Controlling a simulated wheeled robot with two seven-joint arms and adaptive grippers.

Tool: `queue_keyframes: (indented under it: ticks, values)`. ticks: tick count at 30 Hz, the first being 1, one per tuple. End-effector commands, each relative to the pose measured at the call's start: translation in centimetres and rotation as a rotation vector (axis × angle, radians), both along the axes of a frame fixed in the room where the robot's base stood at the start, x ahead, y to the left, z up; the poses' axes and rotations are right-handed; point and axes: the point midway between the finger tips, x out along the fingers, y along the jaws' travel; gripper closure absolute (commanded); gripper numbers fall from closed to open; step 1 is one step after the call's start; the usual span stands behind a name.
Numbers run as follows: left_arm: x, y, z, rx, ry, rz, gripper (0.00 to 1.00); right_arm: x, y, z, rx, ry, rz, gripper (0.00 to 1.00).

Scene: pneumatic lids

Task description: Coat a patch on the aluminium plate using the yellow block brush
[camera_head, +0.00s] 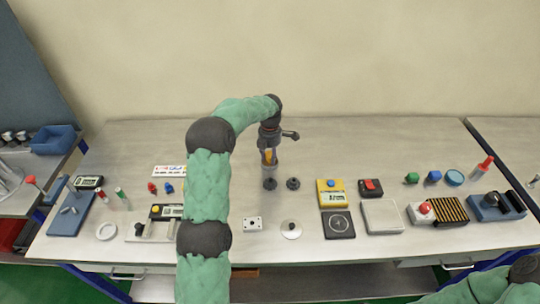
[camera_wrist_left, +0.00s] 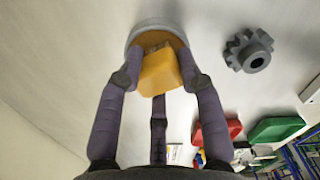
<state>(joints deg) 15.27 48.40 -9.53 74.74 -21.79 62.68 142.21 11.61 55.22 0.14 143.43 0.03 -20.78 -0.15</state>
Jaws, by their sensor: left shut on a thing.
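My left gripper (camera_head: 268,150) is shut on the yellow block brush (camera_wrist_left: 160,75), above the back middle of the table. The brush shows as a small yellow patch between the fingers in the head view (camera_head: 268,157). In the left wrist view, my left gripper's fingers (camera_wrist_left: 158,85) close around the block. Its bristle end points at a round grey-rimmed dish with an amber inside (camera_wrist_left: 134,32); I cannot tell whether they touch. A pale square plate (camera_head: 382,217) lies at the right front; I cannot tell whether it is the aluminium plate. My right gripper is out of view.
A grey gear (camera_head: 293,184) stands just right of the gripper, also in the left wrist view (camera_wrist_left: 249,50). The table's back strip is clear.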

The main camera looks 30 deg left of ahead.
Motion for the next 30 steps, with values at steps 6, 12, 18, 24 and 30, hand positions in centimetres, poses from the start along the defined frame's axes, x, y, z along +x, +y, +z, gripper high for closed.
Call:
queue_keyframes:
  ticks: [6,12,18,24,30]
  values:
    - [0.0,0.0,1.4,0.000,0.000,0.000,0.89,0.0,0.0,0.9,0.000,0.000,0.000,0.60]
    - [0.0,0.0,2.8,0.000,0.000,0.000,0.89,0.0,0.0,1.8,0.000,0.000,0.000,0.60]
    - [0.0,0.0,4.2,0.000,0.000,0.000,0.89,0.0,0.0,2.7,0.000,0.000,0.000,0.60]
    - [0.0,0.0,5.6,0.000,-0.001,0.000,0.89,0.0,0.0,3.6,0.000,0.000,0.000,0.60]
    - [0.0,0.0,6.8,0.000,0.000,0.000,0.89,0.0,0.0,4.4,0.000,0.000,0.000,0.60]
